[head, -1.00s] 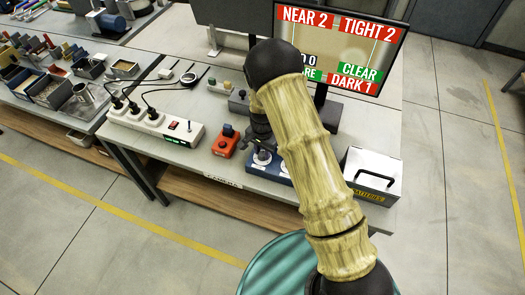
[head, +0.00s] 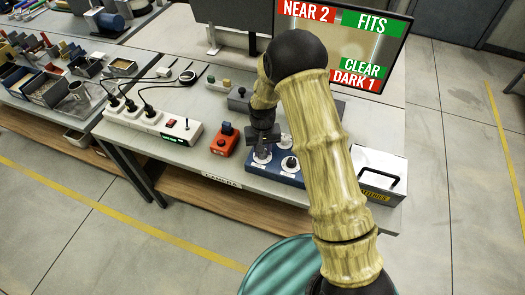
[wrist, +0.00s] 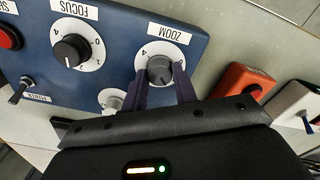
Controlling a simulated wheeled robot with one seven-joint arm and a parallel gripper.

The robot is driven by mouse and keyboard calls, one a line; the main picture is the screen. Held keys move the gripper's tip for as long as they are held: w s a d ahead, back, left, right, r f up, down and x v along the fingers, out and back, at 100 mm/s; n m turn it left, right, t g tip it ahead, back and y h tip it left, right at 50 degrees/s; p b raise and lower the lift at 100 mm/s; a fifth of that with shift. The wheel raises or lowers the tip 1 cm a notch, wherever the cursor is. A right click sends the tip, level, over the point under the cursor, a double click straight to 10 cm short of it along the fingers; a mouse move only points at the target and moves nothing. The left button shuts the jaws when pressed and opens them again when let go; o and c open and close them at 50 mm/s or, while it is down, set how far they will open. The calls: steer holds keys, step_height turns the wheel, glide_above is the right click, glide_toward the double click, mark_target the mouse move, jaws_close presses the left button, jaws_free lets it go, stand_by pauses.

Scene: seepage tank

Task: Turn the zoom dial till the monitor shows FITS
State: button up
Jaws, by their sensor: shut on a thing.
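In the head view my gripper (head: 262,146) is over the left part of the blue box (head: 288,175), and the dial is mostly hidden there. The monitor (head: 345,42) shows NEAR 2 in red, FITS in green, CLEAR in green and DARK 1 in red. Its lower left is hidden by my arm.
The focus dial (wrist: 72,50), a red button (wrist: 8,38) and a toggle switch (wrist: 20,90) are on the same box. An orange box (head: 225,140) stands to its left, a white batteries case (head: 376,178) to its right. A power strip (head: 150,124) lies farther left.

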steer(key=shift+n+b, duration=0.4)
steer(key=shift+n, duration=1.2)
steer(key=o, duration=1)
step_height(320, 180, up, 18)
steer(key=b, duration=0.2)
steer(key=shift+f+b, duration=0.25)
steer(key=shift+b, duration=0.15)
